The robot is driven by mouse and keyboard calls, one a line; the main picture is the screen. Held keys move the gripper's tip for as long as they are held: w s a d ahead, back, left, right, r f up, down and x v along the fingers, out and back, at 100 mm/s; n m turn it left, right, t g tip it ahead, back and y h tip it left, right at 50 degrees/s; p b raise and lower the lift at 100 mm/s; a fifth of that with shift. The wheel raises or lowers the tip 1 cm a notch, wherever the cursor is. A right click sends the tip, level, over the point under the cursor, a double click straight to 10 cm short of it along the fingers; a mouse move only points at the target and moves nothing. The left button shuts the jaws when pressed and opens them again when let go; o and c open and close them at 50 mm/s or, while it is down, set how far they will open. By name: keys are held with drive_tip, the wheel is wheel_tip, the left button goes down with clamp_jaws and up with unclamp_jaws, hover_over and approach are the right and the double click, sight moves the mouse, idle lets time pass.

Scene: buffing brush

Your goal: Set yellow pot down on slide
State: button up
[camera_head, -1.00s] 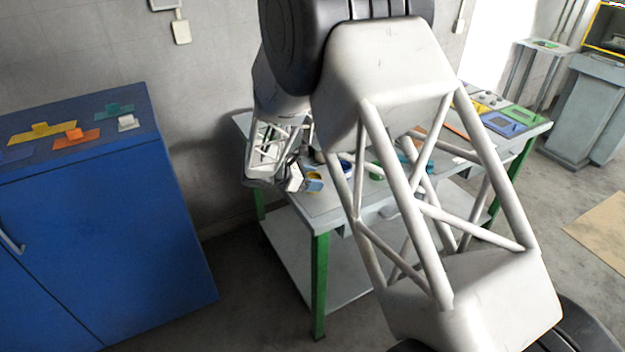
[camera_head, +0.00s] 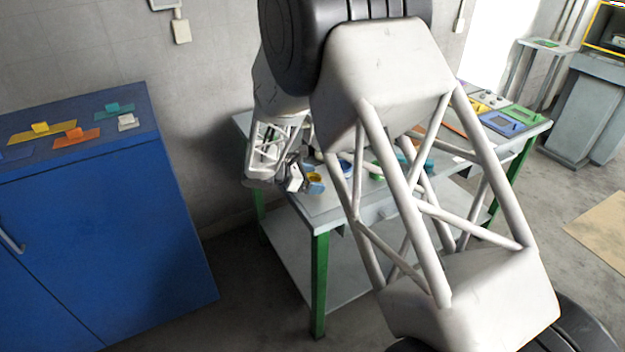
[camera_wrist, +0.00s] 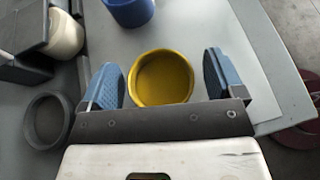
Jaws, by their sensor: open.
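The yellow pot (camera_wrist: 163,78) stands between the two blue fingers of my gripper (camera_wrist: 163,80) in the wrist view, seen from above and empty. A narrow gap shows on each side of it, so my gripper is open around it. A pale flat sheet (camera_wrist: 262,90) lies to the right of the pot in the wrist view. I cannot tell which surface is the slide.
A blue pot (camera_wrist: 128,10) stands behind the yellow pot; a dark ring (camera_wrist: 46,122) and a white round thing (camera_wrist: 64,35) are at left. My arm hides much of the table (camera_head: 330,208). A blue cabinet (camera_head: 100,235) with coloured handled plates stands at left.

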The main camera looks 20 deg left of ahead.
drive_tip(key=shift+r, duration=0.15)
drive_tip(key=v, duration=1.2)
idle(0.7)
drive_tip(key=s+d+r+m+g+y, duration=0.1)
drive_tip(key=s+d+r+m+g, duration=0.25)
drive_tip(key=d, duration=0.75)
drive_tip(key=s+d+r+m+g+y, duration=0.1)
drive_tip(key=s+d+r+m+y, duration=0.2)
drive_tip(key=d+r, duration=0.55)
drive_tip(key=s+d+r+m+g, duration=0.25)
drive_tip(key=d+r+m, duration=0.2)
drive_tip(key=d, duration=0.85)
drive_tip(key=s+d+r+m+y, duration=0.1)
drive_tip(key=s+d+m, duration=0.3)
drive_tip(key=s, duration=0.4)
drive_tip(key=s+d+r+m+t+y, duration=0.1)
drive_tip(key=s+d+m+y, duration=0.2)
drive_tip(key=s+d+m, duration=0.2)
drive_tip(key=s+d+r+m+t+y, duration=0.1)
drive_tip(key=s+d+m, duration=0.4)
drive_tip(key=s, duration=0.8)
drive_tip(key=d+y, duration=0.1)
drive_tip(key=d, duration=0.2)
drive_tip(key=shift+y, duration=0.3)
